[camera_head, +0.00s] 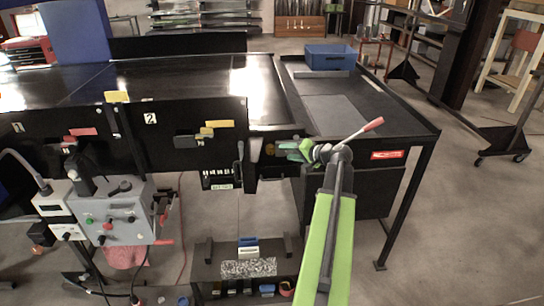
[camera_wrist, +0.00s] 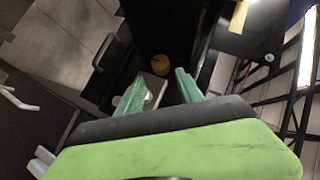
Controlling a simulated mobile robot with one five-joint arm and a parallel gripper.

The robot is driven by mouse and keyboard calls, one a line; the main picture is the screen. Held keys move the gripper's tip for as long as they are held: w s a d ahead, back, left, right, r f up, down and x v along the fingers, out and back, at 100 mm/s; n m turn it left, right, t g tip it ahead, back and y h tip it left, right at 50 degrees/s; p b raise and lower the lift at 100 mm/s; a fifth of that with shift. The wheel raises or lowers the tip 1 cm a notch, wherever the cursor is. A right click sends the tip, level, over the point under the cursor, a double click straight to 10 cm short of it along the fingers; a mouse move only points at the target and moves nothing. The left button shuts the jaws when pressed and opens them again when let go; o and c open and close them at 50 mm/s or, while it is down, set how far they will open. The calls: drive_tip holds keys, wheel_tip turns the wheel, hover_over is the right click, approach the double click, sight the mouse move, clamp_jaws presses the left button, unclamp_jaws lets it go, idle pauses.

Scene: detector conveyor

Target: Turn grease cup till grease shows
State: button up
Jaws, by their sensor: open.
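A small round brass-yellow piece that looks like the grease cup (camera_wrist: 160,65) shows in the wrist view, against a dark frame just beyond my fingertips. In the head view a small brass spot (camera_head: 269,149) sits at the conveyor's front edge, left of my gripper. My gripper (camera_wrist: 158,86) has two green fingers spread apart with nothing between them that I can see held. In the head view my gripper (camera_head: 295,150) is close to the conveyor's front edge. I cannot see any grease at the cup.
The black conveyor bed (camera_head: 180,80) runs along the back. A side table (camera_head: 390,115) carries a blue bin (camera_head: 330,57). A red-tipped lever (camera_head: 360,132) rises beside my gripper. A grey control box (camera_head: 120,210) stands at left, and a low shelf (camera_head: 215,270) below.

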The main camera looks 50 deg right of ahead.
sight(272, 151)
drive_tip(key=b+x, duration=0.3)
drive_tip(key=x, duration=0.6)
drive_tip(key=shift+w+a+f, duration=0.1)
drive_tip(key=shift+w, duration=0.1)
clamp_jaws()
